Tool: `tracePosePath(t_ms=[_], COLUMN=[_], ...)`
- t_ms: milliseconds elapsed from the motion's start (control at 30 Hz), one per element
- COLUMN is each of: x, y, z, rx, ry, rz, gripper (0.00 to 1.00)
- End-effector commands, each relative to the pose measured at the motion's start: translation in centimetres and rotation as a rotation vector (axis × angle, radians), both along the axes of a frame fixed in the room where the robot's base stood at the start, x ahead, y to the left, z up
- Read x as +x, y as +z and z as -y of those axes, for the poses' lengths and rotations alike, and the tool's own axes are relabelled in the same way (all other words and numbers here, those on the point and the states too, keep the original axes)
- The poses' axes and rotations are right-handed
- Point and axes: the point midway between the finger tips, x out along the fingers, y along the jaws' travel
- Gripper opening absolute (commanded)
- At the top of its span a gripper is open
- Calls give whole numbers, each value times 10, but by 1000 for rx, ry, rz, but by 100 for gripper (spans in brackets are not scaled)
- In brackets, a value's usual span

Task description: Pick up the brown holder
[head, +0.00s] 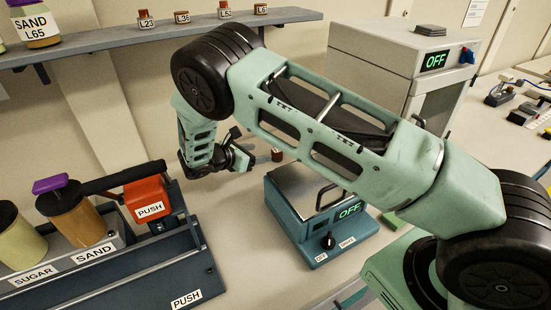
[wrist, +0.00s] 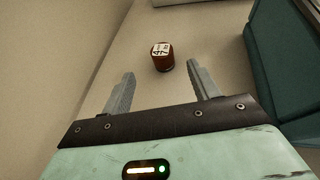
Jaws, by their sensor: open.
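The brown holder (wrist: 163,58) is a small reddish-brown cylinder with a white marked label on top. In the wrist view it stands on the pale bench, just beyond and between my gripper's fingertips (wrist: 160,75). The fingers are apart with nothing between them. In the head view a small brown piece, the holder (head: 277,155), shows just right of my gripper (head: 254,147), behind the teal device. The gripper is partly hidden by its own wrist there.
A teal device with an OFF display (head: 318,215) stands close right of the gripper. A dispenser with a red PUSH block (head: 148,198) stands at left. A shelf (head: 150,43) with small labelled holders runs above. A grey cabinet (head: 400,70) stands behind.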

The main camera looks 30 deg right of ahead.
Motion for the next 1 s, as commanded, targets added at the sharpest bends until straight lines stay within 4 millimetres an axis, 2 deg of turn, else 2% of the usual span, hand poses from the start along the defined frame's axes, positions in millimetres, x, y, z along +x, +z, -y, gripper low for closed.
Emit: tracePosePath(t_ms=[300,567,800,1000], x=[11,15,22,25], y=[-16,-23,-35,-42], z=[47,65,96,105], rx=[-2,0,-1,0], ry=[-2,-2,-4,-1], rz=[-2,-1,-1,1], gripper=[61,61,61,61])
